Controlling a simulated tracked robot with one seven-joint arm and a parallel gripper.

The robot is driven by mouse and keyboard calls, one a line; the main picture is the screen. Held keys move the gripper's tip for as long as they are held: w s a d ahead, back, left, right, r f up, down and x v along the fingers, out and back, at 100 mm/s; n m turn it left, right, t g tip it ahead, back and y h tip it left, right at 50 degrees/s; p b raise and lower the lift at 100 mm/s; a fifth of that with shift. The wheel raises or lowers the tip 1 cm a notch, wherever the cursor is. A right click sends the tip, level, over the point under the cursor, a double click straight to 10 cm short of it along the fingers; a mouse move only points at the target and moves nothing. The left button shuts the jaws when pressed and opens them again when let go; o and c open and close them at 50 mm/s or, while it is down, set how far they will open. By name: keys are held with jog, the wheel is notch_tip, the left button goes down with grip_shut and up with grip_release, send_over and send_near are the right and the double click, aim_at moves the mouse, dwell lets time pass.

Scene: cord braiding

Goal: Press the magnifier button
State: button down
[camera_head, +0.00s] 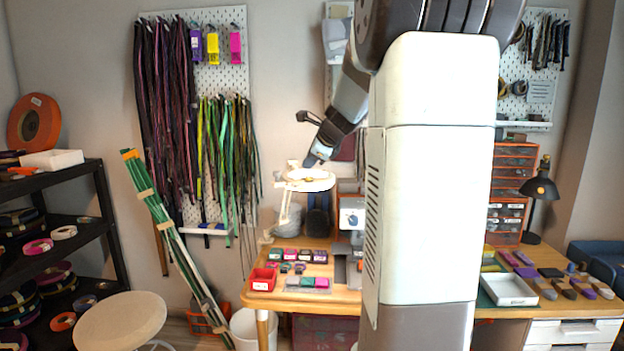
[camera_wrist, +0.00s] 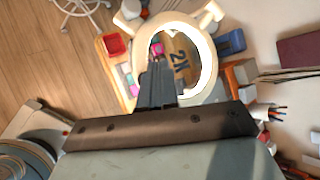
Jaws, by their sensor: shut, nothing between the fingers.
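The magnifier (camera_head: 318,186) is a white ring lamp on a jointed white arm at the left end of the wooden desk. In the wrist view its bright ring (camera_wrist: 207,62) is large, and the desk shows through the middle. My gripper (camera_head: 311,162) is above the ring in the head view, pointing down at its back part. In the wrist view my gripper (camera_wrist: 157,62) has its dark fingers together and empty, overlapping the ring's lower left part and opening. I cannot tell whether they touch it. No button can be made out; it may be hidden by the fingers.
A red bin (camera_head: 263,279) and several small coloured items lie on the wooden desk (camera_head: 258,300) below the magnifier. The red bin also shows in the wrist view (camera_wrist: 114,44). A white tray (camera_head: 508,289) and a black lamp (camera_head: 540,187) stand at the right.

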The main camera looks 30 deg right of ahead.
aim_at(310, 181)
jog(key=shift+r, duration=2.25)
jog(key=s+a+f+n+g, duration=0.2)
jog(key=s+a+f+n, duration=0.1)
jog(key=s+a+n, duration=1.15)
jog(key=s+a+f+n, duration=0.1)
jog(key=s+f+n, duration=0.1)
jog(key=s, duration=0.4)
jog(key=s+a+f+n+g, duration=0.1)
jog(key=s+a+f+n, duration=0.1)
jog(key=s+n, duration=0.3)
jog(key=s+a+f+n+h, duration=0.1)
jog(key=s+a+f+n, duration=0.1)
jog(key=s, duration=0.5)
jog(key=shift+s+a+f+n+g, duration=0.15)
jog(key=shift+s+f+n+g, duration=0.15)
jog(key=shift+f+n, duration=0.6)
